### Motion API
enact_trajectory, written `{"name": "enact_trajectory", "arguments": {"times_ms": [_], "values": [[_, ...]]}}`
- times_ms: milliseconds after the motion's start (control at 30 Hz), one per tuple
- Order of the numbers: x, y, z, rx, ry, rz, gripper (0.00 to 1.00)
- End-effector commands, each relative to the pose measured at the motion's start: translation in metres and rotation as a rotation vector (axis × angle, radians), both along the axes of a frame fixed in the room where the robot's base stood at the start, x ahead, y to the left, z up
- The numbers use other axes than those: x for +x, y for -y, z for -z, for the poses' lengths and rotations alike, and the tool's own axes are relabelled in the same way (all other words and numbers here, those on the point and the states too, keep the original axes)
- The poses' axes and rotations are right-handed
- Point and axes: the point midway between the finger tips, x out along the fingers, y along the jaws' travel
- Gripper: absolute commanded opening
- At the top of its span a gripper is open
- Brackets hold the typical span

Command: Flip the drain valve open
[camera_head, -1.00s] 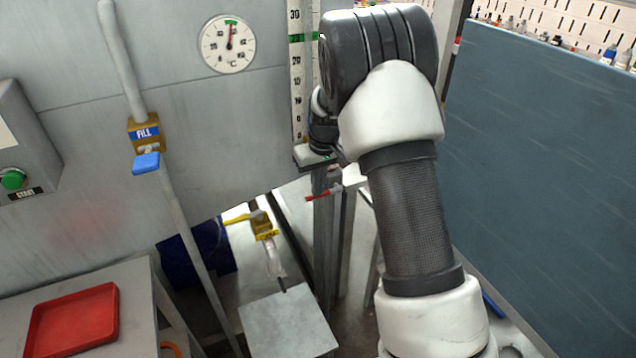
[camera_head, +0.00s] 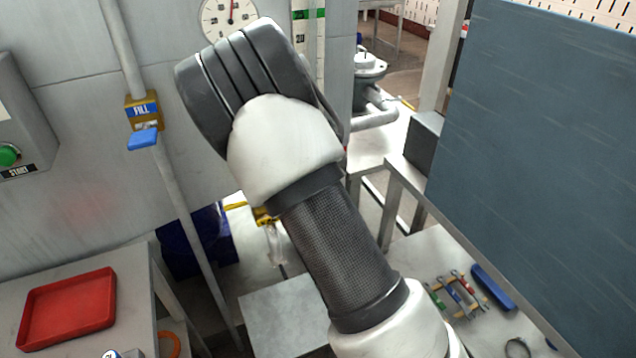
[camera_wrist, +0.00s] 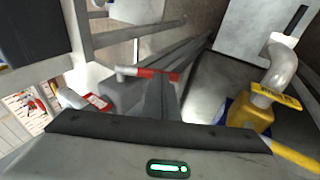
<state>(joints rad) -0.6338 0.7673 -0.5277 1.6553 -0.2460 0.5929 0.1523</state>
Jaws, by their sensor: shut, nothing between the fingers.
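The drain valve (camera_head: 263,216) is a yellow body on a pipe below the tank, partly hidden behind my arm in the head view. Its yellow lever (camera_head: 236,205) sticks out to the left, across the pipe. In the wrist view the valve (camera_wrist: 250,113) is at the right, with a yellow tag and a pale pipe running up from it. The lever (camera_wrist: 295,158) reaches toward the lower right edge. My gripper (camera_wrist: 152,76) is shut and empty at the middle of the wrist view, left of the valve and apart from it. The head view hides it behind my arm.
A fill valve (camera_head: 143,112) with a blue handle hangs on a pipe at the left. A red tray (camera_head: 66,312) lies on the left table. A grey box top (camera_head: 285,315) is below the drain pipe. A large blue-grey panel (camera_head: 540,150) stands at the right.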

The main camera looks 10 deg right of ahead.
Motion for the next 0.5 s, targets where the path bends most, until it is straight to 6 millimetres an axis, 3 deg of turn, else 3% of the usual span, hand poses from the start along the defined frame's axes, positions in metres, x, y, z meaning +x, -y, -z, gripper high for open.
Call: {"name": "enact_trajectory", "arguments": {"times_ms": [33,500], "values": [[-0.001,-0.003,0.013,-0.05,0.009,-0.008,0.0],[0.002,0.006,0.047,-0.483,0.128,-0.004,0.0]]}}
